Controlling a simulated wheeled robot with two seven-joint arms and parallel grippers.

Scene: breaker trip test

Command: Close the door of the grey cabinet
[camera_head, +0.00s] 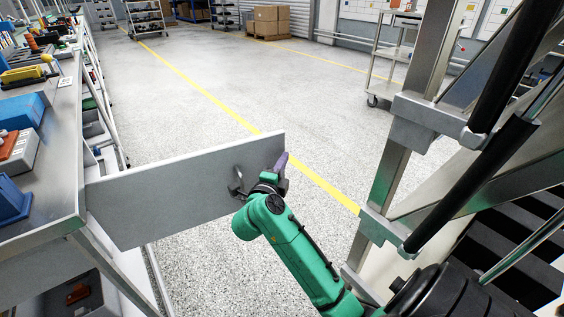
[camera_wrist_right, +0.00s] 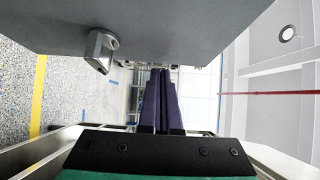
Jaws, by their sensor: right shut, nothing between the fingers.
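The door of the grey cabinet (camera_head: 165,190) is a flat grey panel. It stands open, reaching out from the bench side at left into the aisle. A metal handle (camera_head: 236,184) sits on its face near the free end. My right gripper (camera_head: 281,163) has its purple fingers together and empty, beside the free end of the door. In the right wrist view, the door (camera_wrist_right: 190,30) fills the top with its handle (camera_wrist_right: 100,50), and the closed fingers (camera_wrist_right: 160,95) lie just below it. I cannot tell if they touch the door. My left gripper is out of view.
A grey workbench (camera_head: 62,150) with bins and tools runs along the left. A metal stair frame with black rails (camera_head: 470,150) stands close at right. A wheeled cart (camera_head: 385,60) is behind it. The speckled floor (camera_head: 220,90) beyond the door is open.

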